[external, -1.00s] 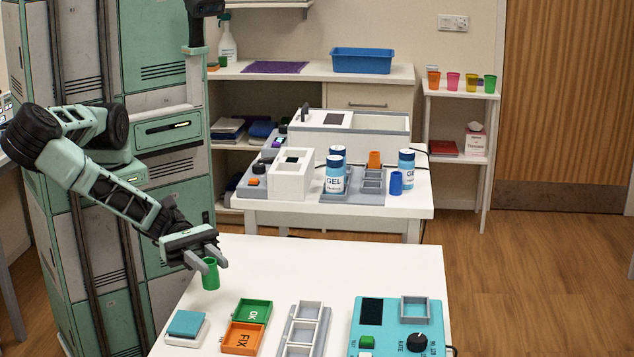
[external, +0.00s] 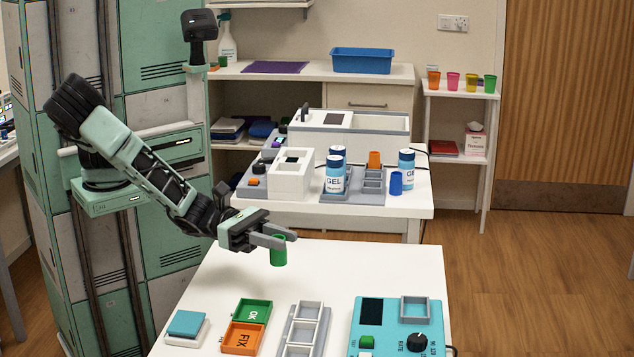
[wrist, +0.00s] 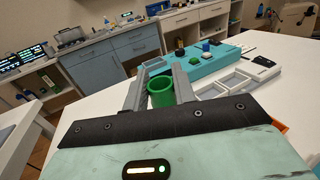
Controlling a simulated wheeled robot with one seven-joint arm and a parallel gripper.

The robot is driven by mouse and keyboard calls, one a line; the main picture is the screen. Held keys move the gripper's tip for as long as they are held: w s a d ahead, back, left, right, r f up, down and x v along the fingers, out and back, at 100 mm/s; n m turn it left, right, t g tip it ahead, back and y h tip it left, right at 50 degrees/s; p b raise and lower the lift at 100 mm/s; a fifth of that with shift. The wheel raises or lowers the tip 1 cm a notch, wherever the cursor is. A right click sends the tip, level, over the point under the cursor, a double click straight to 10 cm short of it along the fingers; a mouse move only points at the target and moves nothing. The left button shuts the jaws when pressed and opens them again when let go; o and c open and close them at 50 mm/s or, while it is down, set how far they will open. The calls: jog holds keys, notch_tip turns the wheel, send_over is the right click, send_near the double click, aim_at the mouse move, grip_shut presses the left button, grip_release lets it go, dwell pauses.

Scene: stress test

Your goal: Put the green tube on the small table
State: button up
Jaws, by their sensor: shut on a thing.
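The green tube (external: 279,250) is held upright between the fingers of my gripper (external: 279,238), above the far part of the white table in the foreground (external: 350,262). The wrist view shows my gripper (wrist: 163,88) shut on the green tube (wrist: 161,94), its open top facing up. In the external view the tube looks clear of the table surface, though its exact height is hard to tell. A second, lower white table (external: 415,205) stands behind, with bottles and devices on it.
On the near table are a teal device (external: 400,330), a grey tray (external: 303,330), a green OK tray (external: 253,312), an orange FIX tray (external: 242,339) and a teal-topped block (external: 186,325). The table's far right part is clear. A narrow shelf (external: 460,91) with several cups stands behind.

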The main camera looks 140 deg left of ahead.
aim_at(282, 261)
jog(key=f, duration=0.5)
jog(key=shift+a+f, duration=0.15)
jog(key=shift+a, duration=0.2)
jog(key=shift+f, duration=2.2)
jog(key=shift+f, duration=0.15)
jog(key=o, duration=1)
jog(key=shift+o, duration=0.2)
